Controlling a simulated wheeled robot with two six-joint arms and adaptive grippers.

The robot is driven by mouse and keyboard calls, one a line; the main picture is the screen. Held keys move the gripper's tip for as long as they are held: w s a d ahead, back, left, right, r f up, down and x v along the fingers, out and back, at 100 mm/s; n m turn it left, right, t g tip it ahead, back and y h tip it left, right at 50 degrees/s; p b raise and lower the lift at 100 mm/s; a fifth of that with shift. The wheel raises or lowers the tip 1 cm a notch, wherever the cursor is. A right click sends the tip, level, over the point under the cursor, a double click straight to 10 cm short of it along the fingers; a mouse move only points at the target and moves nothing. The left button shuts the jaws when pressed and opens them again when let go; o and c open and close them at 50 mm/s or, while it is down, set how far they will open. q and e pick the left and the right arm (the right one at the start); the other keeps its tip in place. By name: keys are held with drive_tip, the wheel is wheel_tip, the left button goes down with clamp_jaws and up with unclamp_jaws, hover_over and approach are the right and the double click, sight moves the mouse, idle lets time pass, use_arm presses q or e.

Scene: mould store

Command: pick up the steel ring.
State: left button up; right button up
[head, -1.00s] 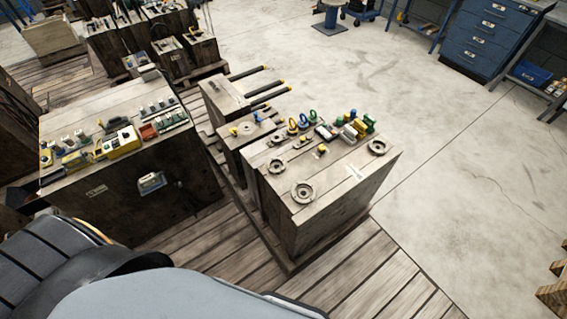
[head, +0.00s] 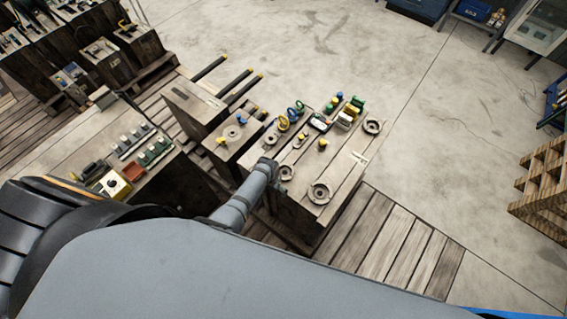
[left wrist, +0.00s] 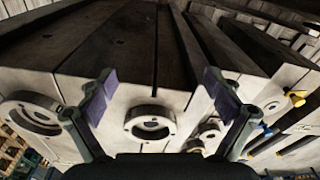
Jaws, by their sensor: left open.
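Several grey steel rings lie on the pale top of a wooden mould block (head: 345,178). In the head view, one ring (head: 319,193) is near the front, another (head: 286,172) is to its left beside my left gripper (head: 269,163), and one (head: 372,125) is at the far right corner. In the left wrist view, my left gripper (left wrist: 158,92) is open with its fingers apart. A ring (left wrist: 150,123) shows between and beyond the fingers, apparently untouched. A larger ring (left wrist: 30,112) is at the left, partly cropped by a finger. My right gripper is out of view.
Coloured eyebolts (head: 292,114) and small clamps (head: 350,112) crowd the block's back edge. A yellow-headed piece (head: 322,144) stands mid-top. A neighbouring block (head: 226,152) is to the left. Concrete floor (head: 440,150) is open to the right; a pallet stack (head: 545,180) stands there.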

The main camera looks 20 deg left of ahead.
use_arm(q)
drive_tip(key=w+d+r+p, duration=0.25)
drive_tip(key=w+r, duration=0.55)
drive_tip(key=r, duration=0.5)
drive_tip(key=f+b, duration=0.6)
drive_tip(key=b, duration=0.1)
drive_tip(key=shift+w+d, duration=0.25)
drive_tip(key=shift+d, duration=0.1)
drive_tip(key=shift+f+b, duration=0.15)
drive_tip(key=shift+b, duration=0.25)
drive_tip(key=shift+w+a, duration=0.1)
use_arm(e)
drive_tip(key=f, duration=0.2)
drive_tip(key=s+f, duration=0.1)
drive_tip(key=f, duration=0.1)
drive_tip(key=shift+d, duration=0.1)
